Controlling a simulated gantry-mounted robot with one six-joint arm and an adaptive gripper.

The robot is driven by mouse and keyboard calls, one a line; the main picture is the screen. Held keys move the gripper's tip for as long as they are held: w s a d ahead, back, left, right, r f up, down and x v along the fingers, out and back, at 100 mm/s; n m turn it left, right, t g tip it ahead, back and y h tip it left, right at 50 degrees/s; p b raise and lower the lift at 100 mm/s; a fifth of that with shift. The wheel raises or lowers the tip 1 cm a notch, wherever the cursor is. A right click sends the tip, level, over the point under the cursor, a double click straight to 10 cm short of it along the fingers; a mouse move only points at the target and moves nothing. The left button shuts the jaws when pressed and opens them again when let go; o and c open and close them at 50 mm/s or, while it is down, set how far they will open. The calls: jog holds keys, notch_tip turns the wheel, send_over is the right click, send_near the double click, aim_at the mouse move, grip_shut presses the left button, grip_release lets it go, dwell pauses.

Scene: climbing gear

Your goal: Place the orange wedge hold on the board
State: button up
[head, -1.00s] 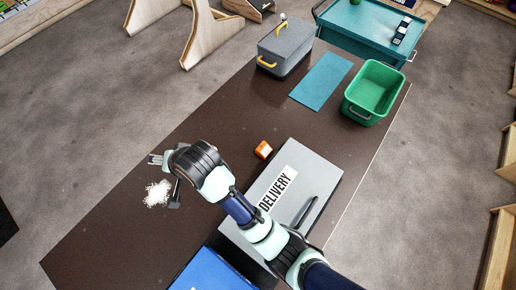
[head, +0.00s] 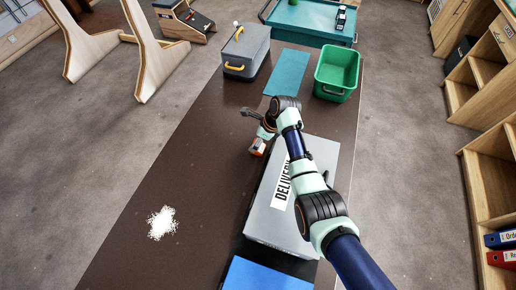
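The orange wedge hold (head: 257,147) is a small orange block with a pale patch, on the dark brown table beside the grey delivery box's far left edge. My gripper (head: 254,130) is right by it, seen from above in the head view. One dark finger stands out to the upper left. The other side of the gripper overlaps the hold and partly hides it. The fingers look spread apart. Whether they touch the hold, I cannot tell. I cannot tell for sure which thing is the board; a teal flat panel (head: 287,72) lies farther back on the table.
The grey delivery box (head: 265,222) lies under my arm, with a blue box (head: 265,275) nearer. A green bin (head: 336,75) and grey lidded case (head: 247,50) stand at the back. White grains (head: 162,222) lie at left. The table's left middle is clear.

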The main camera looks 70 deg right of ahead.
jog(key=b+x, duration=0.1)
jog(key=x, duration=0.3)
jog(key=shift+s+a+f, duration=0.15)
jog(key=shift+a, duration=0.05)
jog(key=c, duration=1.4)
notch_tip(320, 180, up, 20)
jog(key=p, duration=0.5)
jog(key=shift+p, duration=0.3)
